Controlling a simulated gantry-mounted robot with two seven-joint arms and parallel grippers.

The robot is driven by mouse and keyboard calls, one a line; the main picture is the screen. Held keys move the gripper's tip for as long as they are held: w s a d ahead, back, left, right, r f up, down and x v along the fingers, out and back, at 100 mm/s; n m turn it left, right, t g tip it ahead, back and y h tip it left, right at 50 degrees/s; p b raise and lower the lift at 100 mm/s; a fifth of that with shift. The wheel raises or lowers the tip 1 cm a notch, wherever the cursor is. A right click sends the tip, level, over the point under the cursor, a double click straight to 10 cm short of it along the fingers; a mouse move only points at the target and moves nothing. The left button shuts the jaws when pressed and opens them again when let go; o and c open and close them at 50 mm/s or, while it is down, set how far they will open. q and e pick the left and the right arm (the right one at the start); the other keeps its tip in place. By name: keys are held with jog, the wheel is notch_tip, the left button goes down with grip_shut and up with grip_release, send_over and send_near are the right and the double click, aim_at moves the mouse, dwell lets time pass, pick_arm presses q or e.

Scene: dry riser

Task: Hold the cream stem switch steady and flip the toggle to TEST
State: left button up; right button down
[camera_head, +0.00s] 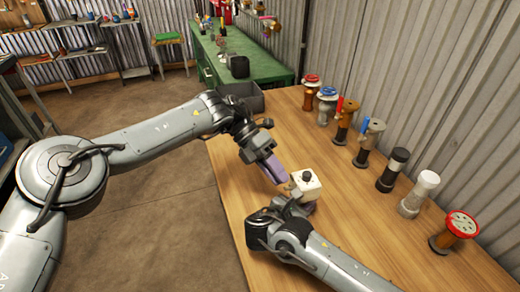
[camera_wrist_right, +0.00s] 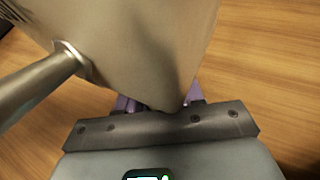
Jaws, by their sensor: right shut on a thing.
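The table's left part is clear.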

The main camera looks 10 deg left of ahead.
pick_arm(q)
jog(key=v, duration=1)
pick_arm(e)
jog(key=shift+f, duration=0.45)
jog(key=c, duration=0.8)
grip_release()
jog(key=shift+o, duration=0.8)
pick_arm(q)
jog(key=shift+d, duration=0.1)
pick_arm(e)
jog(key=shift+s+r, duration=0.1)
pick_arm(q)
jog(key=shift+s, duration=0.1)
pick_arm(e)
jog(key=shift+s+r, duration=0.1)
